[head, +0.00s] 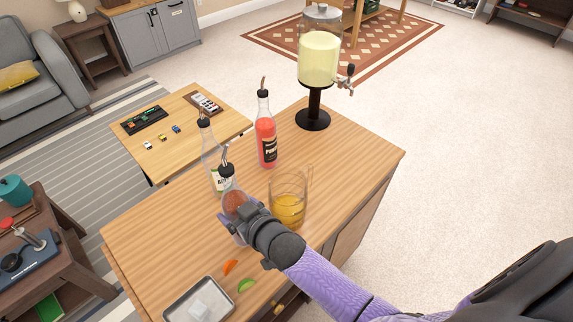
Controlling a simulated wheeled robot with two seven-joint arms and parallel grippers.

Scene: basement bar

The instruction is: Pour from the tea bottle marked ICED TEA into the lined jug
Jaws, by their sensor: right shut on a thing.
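My right gripper (238,220) is shut on a clear bottle (233,199) with a black cap, a metal pour spout and reddish-brown liquid. The bottle looks roughly upright; its lower part and any label are hidden by my gripper, so I cannot read a mark on it. The clear jug (288,202) stands on the wooden counter just right of the bottle, apart from the spout, with amber liquid in its lower part. Lines on the jug are too small to make out. My left gripper is not in view.
On the counter (345,165) stand a red punch bottle (266,142), a nearly clear bottle (208,150) behind the held one, and a drink dispenser (319,62). A metal tray (180,308) with ice, an orange wedge (230,267) and a green wedge (246,285) lie in front.

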